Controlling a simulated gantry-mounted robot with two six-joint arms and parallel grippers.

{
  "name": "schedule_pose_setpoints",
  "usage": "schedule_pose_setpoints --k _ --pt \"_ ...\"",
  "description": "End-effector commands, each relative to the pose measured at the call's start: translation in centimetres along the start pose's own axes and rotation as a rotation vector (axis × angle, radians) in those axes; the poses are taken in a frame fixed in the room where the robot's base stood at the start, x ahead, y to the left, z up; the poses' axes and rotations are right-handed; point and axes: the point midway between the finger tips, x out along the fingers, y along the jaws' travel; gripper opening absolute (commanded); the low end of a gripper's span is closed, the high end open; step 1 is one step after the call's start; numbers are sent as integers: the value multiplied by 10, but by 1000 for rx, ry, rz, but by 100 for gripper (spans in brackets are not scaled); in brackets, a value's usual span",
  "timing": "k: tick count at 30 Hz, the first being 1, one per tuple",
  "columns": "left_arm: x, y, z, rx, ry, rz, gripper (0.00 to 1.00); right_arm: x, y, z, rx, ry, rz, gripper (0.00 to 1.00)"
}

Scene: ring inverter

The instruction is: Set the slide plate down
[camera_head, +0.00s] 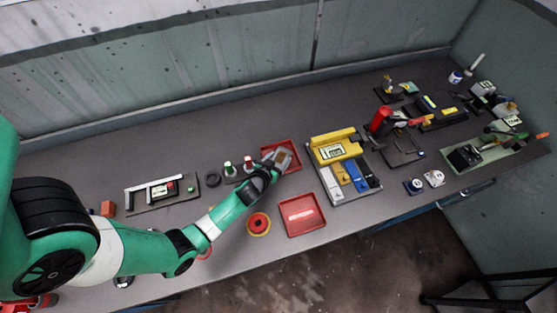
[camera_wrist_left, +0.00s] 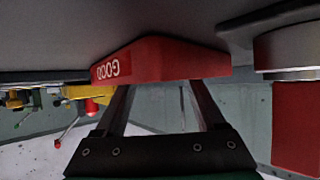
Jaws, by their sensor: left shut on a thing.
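My left gripper (camera_head: 273,163) reaches in from the left over the red tray (camera_head: 294,147) at the back middle of the bench. A small grey-tan piece, seemingly the slide plate (camera_head: 282,157), shows at its fingertips, within the tray's outline. I cannot tell whether it touches the tray floor. In the left wrist view the picture is upside down, and the two fingers (camera_wrist_left: 163,98) stand apart, ending at the red tray marked GOOD (camera_wrist_left: 180,58). The tray wall hides their tips and the plate there. My right gripper does not show.
A second red tray (camera_head: 302,216) lies in front, with a round red-and-yellow button (camera_head: 258,223) left of it. A fixture with yellow and blue blocks (camera_head: 345,165) stands to the right. Small bottles (camera_head: 229,169) stand close left of the gripper. Bare bench lies behind.

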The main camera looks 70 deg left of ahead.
Motion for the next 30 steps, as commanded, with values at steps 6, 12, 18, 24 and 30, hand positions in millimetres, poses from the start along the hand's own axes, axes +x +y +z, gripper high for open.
schedule_pose_setpoints --k 6,12,18,24,30 --pt "2 0 1 0 4 1 0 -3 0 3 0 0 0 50" --pt "1 0 2 0 -1 0 100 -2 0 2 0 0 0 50" --pt "0 0 1 0 -1 0 100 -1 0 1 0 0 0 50" --pt "-21 0 -1 1 -2 1 100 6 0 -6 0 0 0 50" --pt "-71 0 -2 3 -1 2 100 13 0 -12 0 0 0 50"
